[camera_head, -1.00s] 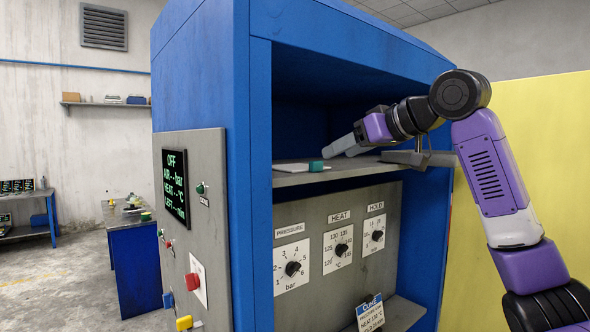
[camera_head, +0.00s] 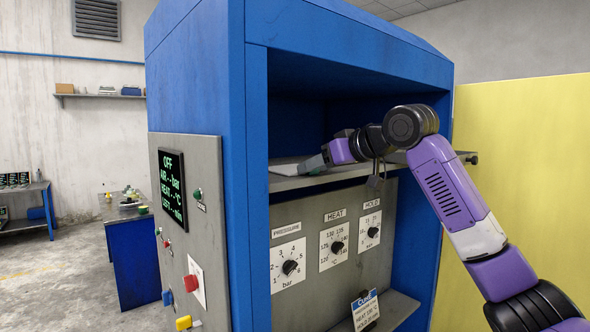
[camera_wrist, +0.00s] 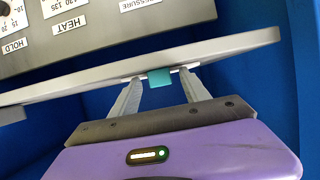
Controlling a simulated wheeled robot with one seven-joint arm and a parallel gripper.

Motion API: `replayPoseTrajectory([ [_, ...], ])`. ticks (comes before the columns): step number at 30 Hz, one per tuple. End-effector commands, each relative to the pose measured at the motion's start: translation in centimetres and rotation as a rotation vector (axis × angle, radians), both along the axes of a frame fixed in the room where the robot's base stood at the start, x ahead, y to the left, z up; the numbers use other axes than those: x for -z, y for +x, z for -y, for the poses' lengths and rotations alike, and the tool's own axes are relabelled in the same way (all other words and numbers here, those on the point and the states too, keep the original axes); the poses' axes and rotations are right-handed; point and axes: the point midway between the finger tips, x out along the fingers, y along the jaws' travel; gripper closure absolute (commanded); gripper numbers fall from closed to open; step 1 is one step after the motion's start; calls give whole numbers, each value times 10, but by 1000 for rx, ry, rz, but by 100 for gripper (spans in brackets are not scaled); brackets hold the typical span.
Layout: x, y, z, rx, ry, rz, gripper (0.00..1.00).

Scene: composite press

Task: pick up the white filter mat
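The white filter mat (camera_head: 284,160) lies flat on the grey shelf (camera_head: 292,183) inside the blue press; only a pale sliver shows in the head view, the rest behind my fingers. Its teal tab (camera_wrist: 160,77) shows in the wrist view. My gripper (camera_head: 308,167) reaches in from the right, low over the shelf. In the wrist view my gripper (camera_wrist: 160,76) is open, one finger on each side of the tab, with a gap to both. The mat's body is hardly visible there.
The shelf edge (camera_wrist: 230,47) runs close across my fingertips. The panel with pressure, heat and hold dials (camera_head: 338,246) is below it. Blue press walls (camera_head: 258,200) enclose the space. A sign card (camera_head: 366,310) stands on the lower ledge.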

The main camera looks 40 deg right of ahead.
Motion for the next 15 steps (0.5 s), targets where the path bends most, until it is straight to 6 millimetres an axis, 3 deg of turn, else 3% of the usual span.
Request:
replayPoseTrajectory([
  [1, 0, 0, 0, 0, 0, 0, 57],
  [8, 0, 0, 0, 0, 0, 0, 100],
  [15, -1, 0, 0, 0, 0, 1, 100],
])
